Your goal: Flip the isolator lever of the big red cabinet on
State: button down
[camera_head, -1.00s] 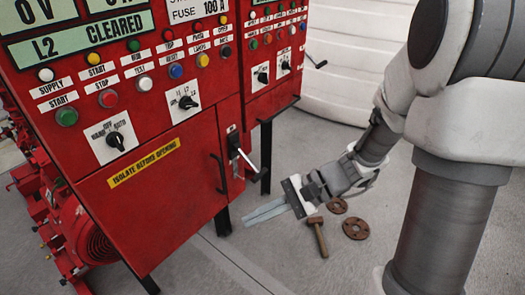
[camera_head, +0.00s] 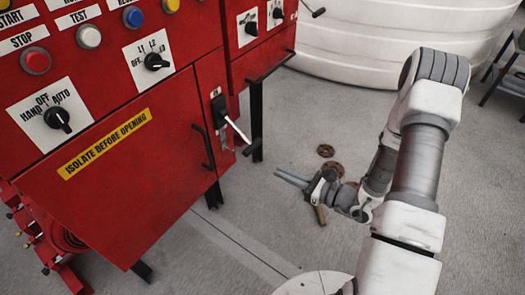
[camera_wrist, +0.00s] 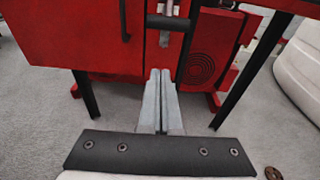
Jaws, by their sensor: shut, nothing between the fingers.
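The big red cabinet (camera_head: 130,185) fills the left of the head view. Its isolator lever (camera_head: 237,131) is a pale handle on a dark mount at the cabinet's right edge, slanting down and to the right. In the wrist view a pale part that looks like the lever (camera_wrist: 166,36) shows at the top, partly cut off. My gripper (camera_head: 277,175) is to the lower right of the lever in the head view, apart from it, with its fingers pointing left towards the cabinet. In the wrist view its two grey fingers (camera_wrist: 161,74) lie side by side, shut and empty.
A black door handle (camera_head: 201,148) sits just left of the isolator. A second red panel (camera_head: 262,50) stands behind. A white tank (camera_head: 370,45) stands at the back.

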aim_at(241, 135)
jog(key=shift+w+d+f, duration=0.2)
jog(key=shift+d+f, duration=0.05)
jog(key=shift+f, duration=0.15)
jog(key=shift+a, duration=0.1)
jog(key=b+x, duration=0.2)
jog(key=x, duration=0.8)
jog(key=shift+s+d+r, duration=0.1)
jog(key=shift+d+r, duration=0.1)
jog(key=shift+r, duration=0.8)
jog(key=shift+s+d+r, duration=0.1)
jog(key=shift+d+r, duration=0.15)
jog(key=shift+r, duration=0.8)
jog(key=shift+d+r+p, duration=0.1)
jog(key=shift+r+p, duration=0.05)
jog(key=shift+p, duration=0.2)
jog(key=shift+s+r+h+p, duration=0.2)
jog(key=shift+h+p, duration=0.1)
jog(key=shift+p, duration=0.1)
